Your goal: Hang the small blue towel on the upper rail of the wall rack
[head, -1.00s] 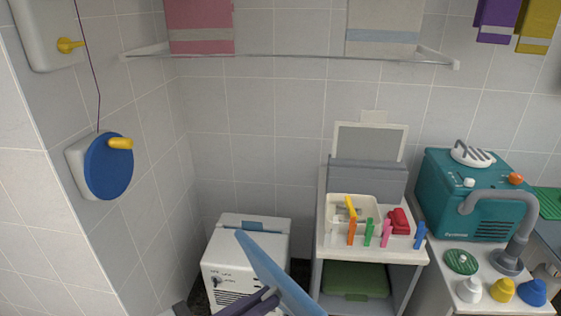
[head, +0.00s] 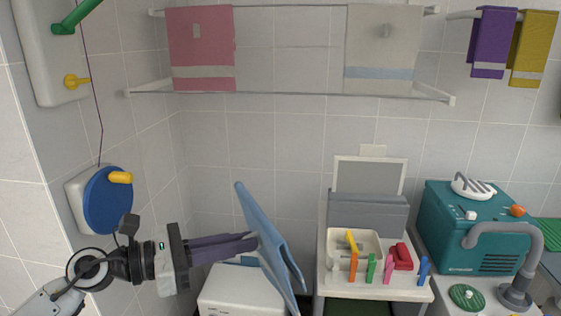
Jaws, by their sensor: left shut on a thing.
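My left gripper (head: 250,243) comes in from the lower left and is shut on the small blue towel (head: 268,250). The towel hangs tilted from the fingers, in front of the white box-like machine and well below the rack. The wall rack has an upper rail (head: 290,7) at the top of the view and a lower rail (head: 290,94) beneath it in the picture. A pink towel (head: 200,45) hangs from the upper rail on the left, and a cream towel (head: 383,50) on the right. The upper rail between them is bare. My right gripper is out of view.
A purple towel (head: 492,42) and a yellow towel (head: 533,48) hang at the upper right. A white trolley (head: 375,294) with clips and a tray stands right of the blue towel. A teal machine (head: 480,220) is further right. A blue wall reel (head: 108,203) is at left.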

